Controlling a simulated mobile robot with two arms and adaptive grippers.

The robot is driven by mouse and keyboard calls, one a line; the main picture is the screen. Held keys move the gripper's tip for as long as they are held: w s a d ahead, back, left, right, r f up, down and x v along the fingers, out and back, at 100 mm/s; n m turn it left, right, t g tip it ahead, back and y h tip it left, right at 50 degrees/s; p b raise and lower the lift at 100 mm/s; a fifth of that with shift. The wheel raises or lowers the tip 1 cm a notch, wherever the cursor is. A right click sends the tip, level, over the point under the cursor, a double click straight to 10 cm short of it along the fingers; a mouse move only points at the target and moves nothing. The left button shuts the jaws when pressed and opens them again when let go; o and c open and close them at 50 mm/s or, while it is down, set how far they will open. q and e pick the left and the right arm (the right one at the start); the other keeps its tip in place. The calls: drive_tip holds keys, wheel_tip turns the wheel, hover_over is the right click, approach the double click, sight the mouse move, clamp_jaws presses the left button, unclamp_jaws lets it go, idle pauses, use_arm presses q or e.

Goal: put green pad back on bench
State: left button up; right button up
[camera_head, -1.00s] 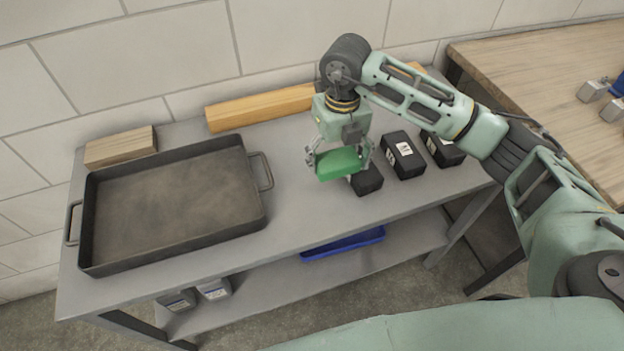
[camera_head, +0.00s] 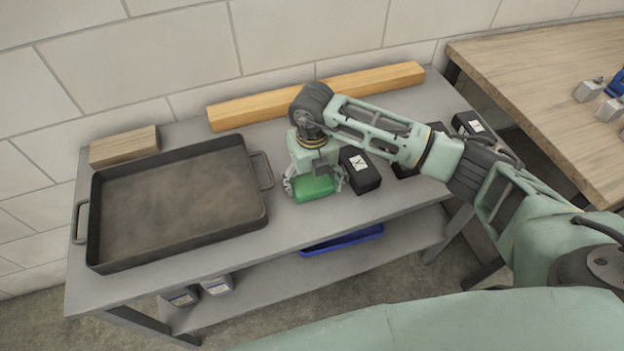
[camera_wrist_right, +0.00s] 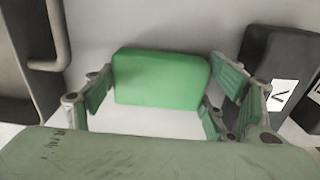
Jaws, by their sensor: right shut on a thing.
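The green pad (camera_head: 314,188) is between the fingers of my right gripper (camera_head: 315,186), low over or on the grey bench (camera_head: 290,232), between the tray and the nearest black block. In the right wrist view the pad (camera_wrist_right: 160,79) sits between the finger pads of the right gripper (camera_wrist_right: 158,92), which is shut on it. Whether the pad's underside touches the bench cannot be told. My left gripper is not in view.
A dark metal tray (camera_head: 92,225) stands at the left, its handle close to the pad. Several black blocks, one labelled (camera_head: 360,170), stand right of the pad. A long wooden beam (camera_head: 235,111) lies behind. A blue tray (camera_head: 342,241) is on the lower shelf.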

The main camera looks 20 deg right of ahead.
sight(312, 181)
drive_tip(key=o, duration=0.7)
drive_tip(key=shift+f, duration=0.15)
drive_tip(key=o, duration=0.5)
drive_tip(key=shift+r, duration=0.4)
wheel_tip(312, 181, up, 12)
drive_tip(key=b, duration=0.2)
drive_tip(key=shift+f, duration=0.15)
